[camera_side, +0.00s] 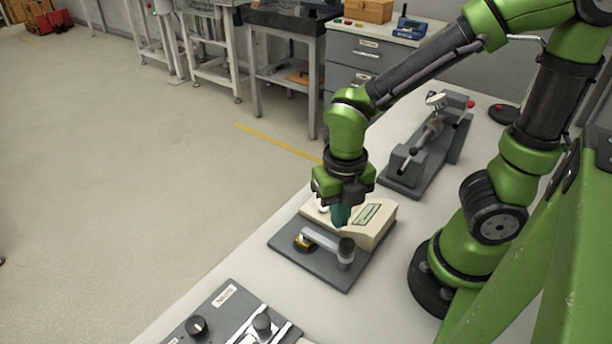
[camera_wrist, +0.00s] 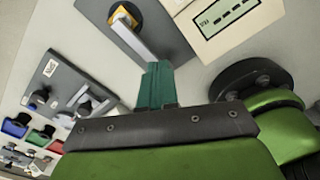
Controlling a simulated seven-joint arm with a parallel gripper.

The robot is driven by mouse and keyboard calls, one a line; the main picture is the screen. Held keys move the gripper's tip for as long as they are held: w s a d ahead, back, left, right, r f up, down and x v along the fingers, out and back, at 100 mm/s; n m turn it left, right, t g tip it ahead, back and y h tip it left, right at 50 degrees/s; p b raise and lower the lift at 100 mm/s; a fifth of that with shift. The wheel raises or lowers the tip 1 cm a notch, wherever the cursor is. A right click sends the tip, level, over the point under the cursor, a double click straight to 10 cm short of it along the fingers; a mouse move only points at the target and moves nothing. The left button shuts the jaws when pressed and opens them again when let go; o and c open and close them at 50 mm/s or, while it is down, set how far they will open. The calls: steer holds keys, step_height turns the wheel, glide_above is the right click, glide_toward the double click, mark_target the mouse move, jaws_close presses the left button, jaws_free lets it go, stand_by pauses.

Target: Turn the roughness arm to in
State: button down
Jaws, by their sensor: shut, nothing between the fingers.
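A roughness tester has a dark grey base plate (camera_side: 300,263) with a beige box (camera_side: 378,225) on its far side; the box and its display also show in the wrist view (camera_wrist: 225,25). A light grey arm (camera_side: 322,240) lies over the plate from a dark upright cylinder (camera_side: 345,252) toward an orange piece (camera_side: 303,242) at the left. In the wrist view the arm (camera_wrist: 135,38) runs down from the orange piece (camera_wrist: 124,17), and its near end is hidden by my fingers. My gripper (camera_side: 341,216) points down above the tester, its teal fingers (camera_wrist: 157,85) shut and empty. Contact cannot be told.
A grey panel with a black knob (camera_side: 196,326) is at the table's near end. A grey fixture with a lever (camera_side: 430,145) stands behind the tester. Colored bins (camera_wrist: 15,127) show at left in the wrist view. White table is bare between the devices.

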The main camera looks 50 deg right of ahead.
step_height(320, 180, up, 4)
steer(key=shift+f, duration=0.15)
stand_by(0.3)
steer(key=d+r+m+t, duration=0.1)
steer(key=r+m+t, duration=0.1)
steer(key=m, duration=0.9)
steer(key=w+d+r+m+t+y, duration=0.1)
steer(key=r+m, duration=0.4)
steer(key=m, duration=0.6)
steer(key=d+r+m+t+y, duration=0.1)
steer(key=d+r+m+t, duration=0.1)
steer(key=m, duration=1)
steer(key=shift+w+d+r+t, duration=0.25)
steer(key=shift+w+r+t, duration=0.15)
steer(key=shift+r+t, duration=0.6)
